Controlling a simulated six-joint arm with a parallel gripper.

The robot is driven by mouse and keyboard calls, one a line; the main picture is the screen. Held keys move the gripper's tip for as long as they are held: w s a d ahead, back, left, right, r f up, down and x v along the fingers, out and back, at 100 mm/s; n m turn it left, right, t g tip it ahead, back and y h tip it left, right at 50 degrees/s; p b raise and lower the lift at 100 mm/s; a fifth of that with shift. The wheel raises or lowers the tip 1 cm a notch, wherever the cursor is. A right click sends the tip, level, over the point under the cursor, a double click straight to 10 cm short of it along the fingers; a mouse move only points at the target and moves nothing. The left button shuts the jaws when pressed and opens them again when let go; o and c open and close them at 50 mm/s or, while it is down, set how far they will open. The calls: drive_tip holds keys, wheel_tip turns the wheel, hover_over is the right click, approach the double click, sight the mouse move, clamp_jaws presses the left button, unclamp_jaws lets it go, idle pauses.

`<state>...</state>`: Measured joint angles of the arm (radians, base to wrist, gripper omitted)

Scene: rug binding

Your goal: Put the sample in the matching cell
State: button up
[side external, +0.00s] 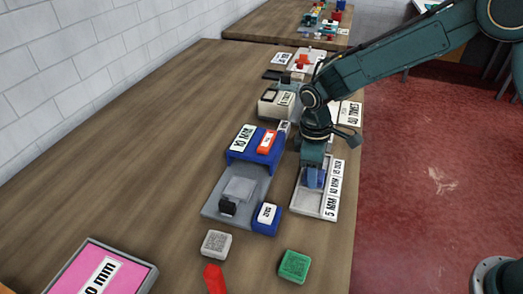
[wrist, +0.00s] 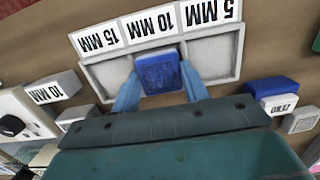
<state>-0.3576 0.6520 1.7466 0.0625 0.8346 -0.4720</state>
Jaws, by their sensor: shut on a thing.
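My gripper (wrist: 160,80) is shut on a blue sample (wrist: 158,68), a small textured block, with one pale blue finger at each side. In the wrist view the sample is over the middle cell of the white tray (wrist: 90,74). The tray labels read 15 MM, 10 MM and 5 MM from left to right, and the 10 MM label is at the middle cell. The left and right cells look empty. In the side external view the sample (side external: 316,178) is low at the tray (side external: 328,211), partly hidden by my gripper. I cannot tell whether it touches the cell floor.
A blue stand (side external: 240,157) with a 10 MM label and an orange block is left of the tray, with a grey plate (side external: 215,211) in front. A grey block (side external: 216,243), green block (side external: 294,266) and red piece (side external: 214,279) lie nearer. The left table is mostly clear.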

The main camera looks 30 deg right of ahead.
drive_tip(key=shift+f, duration=0.15)
drive_tip(key=o, duration=1)
drive_tip(key=shift+o, duration=0.2)
drive_tip(key=shift+s+f, duration=0.1)
drive_tip(key=shift+s+a, duration=0.1)
wheel_tip(320, 180, up, 14)
drive_tip(key=w, duration=0.1)
drive_tip(key=shift+w+a+f, duration=0.15)
drive_tip(key=shift+a+f, duration=0.1)
drive_tip(key=shift+a, duration=0.05)
